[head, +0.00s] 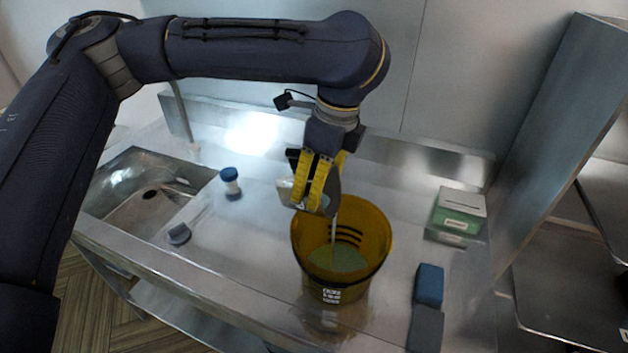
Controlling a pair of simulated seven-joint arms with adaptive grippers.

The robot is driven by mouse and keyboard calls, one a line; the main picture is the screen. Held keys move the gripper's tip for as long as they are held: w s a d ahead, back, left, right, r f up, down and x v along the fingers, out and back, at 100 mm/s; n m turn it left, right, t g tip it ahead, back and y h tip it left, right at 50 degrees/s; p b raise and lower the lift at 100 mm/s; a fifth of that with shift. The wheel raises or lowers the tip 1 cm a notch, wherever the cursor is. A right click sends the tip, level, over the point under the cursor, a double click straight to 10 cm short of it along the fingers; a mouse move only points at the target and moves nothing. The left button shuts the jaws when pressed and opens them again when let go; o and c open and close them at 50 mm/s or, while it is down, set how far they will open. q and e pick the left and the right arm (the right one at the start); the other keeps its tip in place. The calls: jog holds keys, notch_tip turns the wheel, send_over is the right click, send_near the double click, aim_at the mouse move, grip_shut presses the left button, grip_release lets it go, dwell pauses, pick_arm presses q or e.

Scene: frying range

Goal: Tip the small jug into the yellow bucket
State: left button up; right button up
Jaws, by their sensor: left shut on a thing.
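The yellow bucket (375,232) stands upright on the steel counter and holds a greenish content at its bottom. My left gripper (315,200) hangs above the bucket's back-left rim, with its yellow fingers shut on the small jug (287,190). The jug is pale and looks tilted, but the fingers hide most of it. A thin pale streak drops from beside the fingers into the bucket. My right gripper is not in view.
A sink (125,197) is set in the counter at the left. A blue-capped jar (231,183) and a dark grey object (179,234) stand near it. A green and white box (459,212) and a blue block (429,285) are to the right of the bucket.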

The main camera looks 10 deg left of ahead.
aim_at(340, 184)
pick_arm(q)
jog(key=shift+s+d+r+t+y, duration=0.15)
jog(key=shift+d+t+y, duration=0.15)
jog(key=shift+y, duration=0.35)
jog(key=shift+s+d+r+t+y, duration=0.1)
jog(key=shift+d+r+t+y, duration=0.1)
jog(key=shift+d+y, duration=0.35)
jog(key=shift+s+d+r+t+y, duration=0.15)
jog(key=shift+d+t+y, duration=0.1)
jog(key=shift+y, duration=0.45)
jog(key=shift+s+d+t+y, duration=0.25)
jog(key=shift+d+t+y, duration=0.2)
jog(key=shift+d+y, duration=0.55)
jog(key=shift+a+y, duration=0.15)
jog(key=shift+y, duration=0.15)
jog(key=shift+r, duration=0.15)
jog(key=shift+r, duration=2.45)
jog(key=shift+r+g+h, duration=0.8)
jog(key=shift+g+h, duration=0.45)
jog(key=shift+h, duration=2.2)
jog(key=shift+r+g+h, duration=0.85)
jog(key=shift+g+h, duration=0.45)
jog(key=shift+h, duration=2.2)
jog(key=shift+r+g+h, duration=0.8)
jog(key=shift+g+h, duration=0.45)
jog(key=shift+h, duration=2.2)
